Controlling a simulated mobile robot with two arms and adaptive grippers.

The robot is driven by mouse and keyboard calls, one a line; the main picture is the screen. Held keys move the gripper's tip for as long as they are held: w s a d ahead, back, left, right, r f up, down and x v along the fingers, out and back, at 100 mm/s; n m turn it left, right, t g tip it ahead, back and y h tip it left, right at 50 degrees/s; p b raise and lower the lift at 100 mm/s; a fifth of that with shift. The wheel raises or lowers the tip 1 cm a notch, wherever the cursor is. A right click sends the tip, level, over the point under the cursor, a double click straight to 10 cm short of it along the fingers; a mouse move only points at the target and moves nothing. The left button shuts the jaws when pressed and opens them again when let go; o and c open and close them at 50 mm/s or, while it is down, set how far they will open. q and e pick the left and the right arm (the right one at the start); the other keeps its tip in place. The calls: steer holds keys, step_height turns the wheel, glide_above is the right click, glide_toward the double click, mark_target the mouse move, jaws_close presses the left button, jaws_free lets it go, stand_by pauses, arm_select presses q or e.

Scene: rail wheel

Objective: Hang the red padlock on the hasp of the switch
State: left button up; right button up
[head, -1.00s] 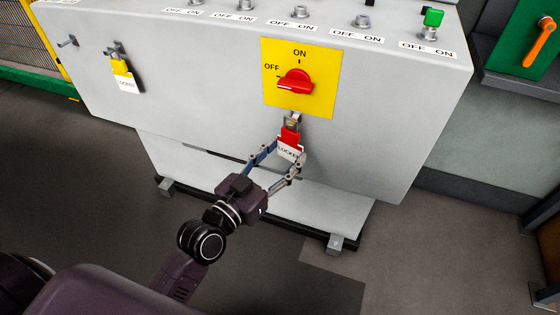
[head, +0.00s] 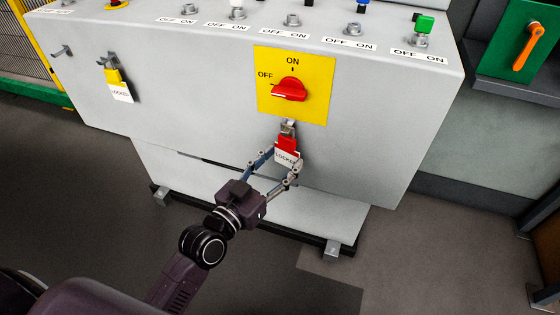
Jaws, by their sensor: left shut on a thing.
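The red padlock (head: 287,143) is upright below the yellow switch plate (head: 318,65), with a white LOCKED tag (head: 286,158) on its front. My left gripper (head: 283,165) is shut on the padlock from below. The padlock's shackle is at the small metal hasp (head: 288,126) under the plate; I cannot tell whether it passes through the hasp. The red rotary switch (head: 289,89) has its handle pointing to OFF. My right gripper is not in view.
A yellow padlock (head: 112,76) with a white tag hangs on the left of the grey cabinet front (head: 190,95). An empty hook (head: 63,50) is further left. Buttons and labels line the cabinet top. A green panel with an orange handle (head: 526,47) is at the right.

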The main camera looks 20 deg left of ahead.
arm_select(q)
steer(key=o, duration=1.1)
steer(key=shift+s, duration=0.1)
steer(key=v, duration=1.1)
steer(key=shift+s+a, duration=0.15)
steer(key=shift+s, duration=0.25)
